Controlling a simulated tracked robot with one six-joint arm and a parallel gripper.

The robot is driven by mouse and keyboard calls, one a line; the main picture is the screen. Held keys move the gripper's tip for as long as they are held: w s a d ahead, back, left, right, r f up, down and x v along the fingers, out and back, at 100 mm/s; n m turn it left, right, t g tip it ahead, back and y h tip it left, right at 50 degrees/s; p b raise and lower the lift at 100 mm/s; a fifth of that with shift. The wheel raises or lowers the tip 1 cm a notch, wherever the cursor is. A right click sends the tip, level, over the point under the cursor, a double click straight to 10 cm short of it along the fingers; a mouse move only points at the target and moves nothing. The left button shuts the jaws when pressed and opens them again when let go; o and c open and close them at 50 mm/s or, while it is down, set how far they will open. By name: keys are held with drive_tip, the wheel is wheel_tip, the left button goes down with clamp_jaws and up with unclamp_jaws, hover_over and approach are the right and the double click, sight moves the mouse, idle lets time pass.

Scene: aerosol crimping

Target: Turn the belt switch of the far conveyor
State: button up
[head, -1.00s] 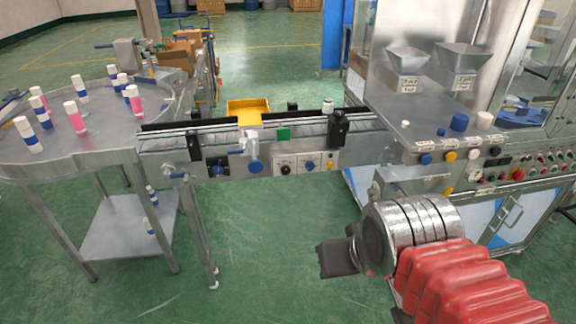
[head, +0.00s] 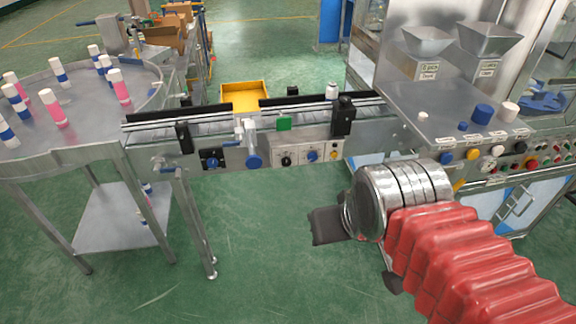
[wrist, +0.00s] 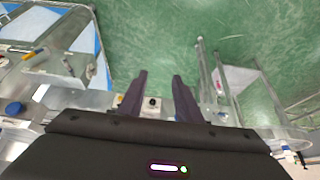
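The conveyor (head: 215,127) runs from the round table to the steel machine. Its front side carries a black switch on a pale plate (head: 287,160), a blue knob on a pale plate (head: 312,156) and a blue knob on a dark plate (head: 211,160). I cannot tell which is the belt switch. My gripper (head: 322,226) is in front of and below the conveyor in the head view, touching nothing. In the wrist view my gripper (wrist: 158,84) has its two dark fingers apart, with nothing between them. A pale plate with a dark knob (wrist: 152,103) shows beyond them.
The round steel table (head: 80,140) with several pink and blue white-capped cans stands at left. The steel machine (head: 430,110) with hoppers and a button row is at right. A yellow bin (head: 245,95) sits behind the conveyor. Green floor lies open in front.

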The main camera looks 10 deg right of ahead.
drive_tip(key=shift+o, duration=0.4)
drive_tip(key=shift+o, duration=0.7)
drive_tip(key=shift+w, duration=0.1)
drive_tip(key=shift+o, duration=0.8)
drive_tip(key=shift+w, duration=0.35)
drive_tip(key=w+f+t, duration=0.3)
drive_tip(key=w+f, duration=0.2)
drive_tip(key=w, duration=0.8)
drive_tip(key=w+f+t, duration=0.3)
drive_tip(key=w+f, duration=0.2)
drive_tip(key=w, duration=0.8)
drive_tip(key=w+f+t, duration=0.3)
drive_tip(key=f+t, duration=0.3)
drive_tip(key=f, duration=0.7)
drive_tip(key=shift+a, duration=0.2)
drive_tip(key=shift+w, duration=0.15)
